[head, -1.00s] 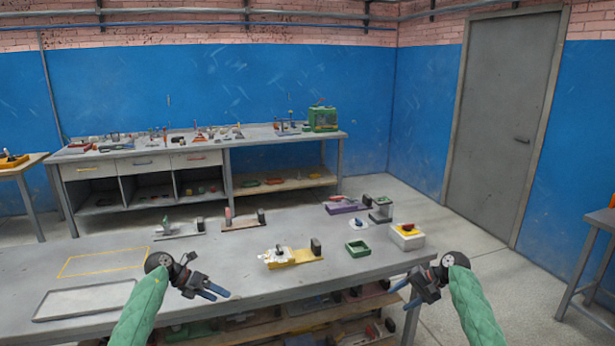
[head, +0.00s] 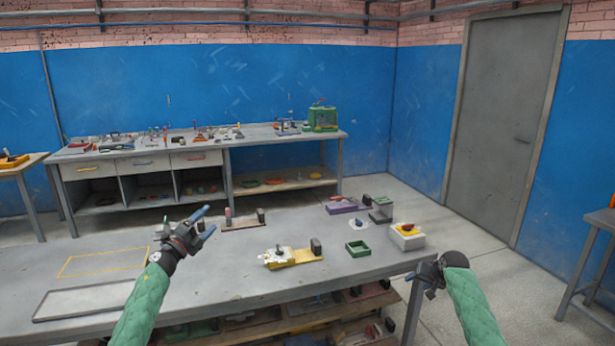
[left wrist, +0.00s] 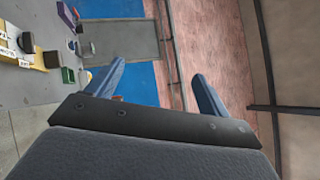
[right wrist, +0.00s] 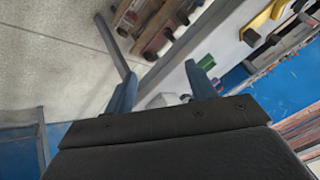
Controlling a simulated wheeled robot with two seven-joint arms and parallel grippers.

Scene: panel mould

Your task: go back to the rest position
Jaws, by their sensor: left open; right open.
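My left gripper (head: 204,220) is raised above the grey workbench, left of its middle, with blue fingers pointing up and to the right. It is open and empty; its spread fingers also show in the left wrist view (left wrist: 157,85), with the door and wall beyond. My right gripper (head: 424,284) is at the right front corner of the bench. In the head view its own wrist partly hides its fingers. In the right wrist view its fingers (right wrist: 162,85) are apart with nothing between them.
The workbench (head: 230,285) carries a yellow-and-white fixture (head: 300,255), a green tray (head: 358,249), a white box with a yellow top (head: 407,238) and a purple block (head: 345,206). A grey panel (head: 85,299) lies at left. Open floor (head: 500,290) lies right of the bench.

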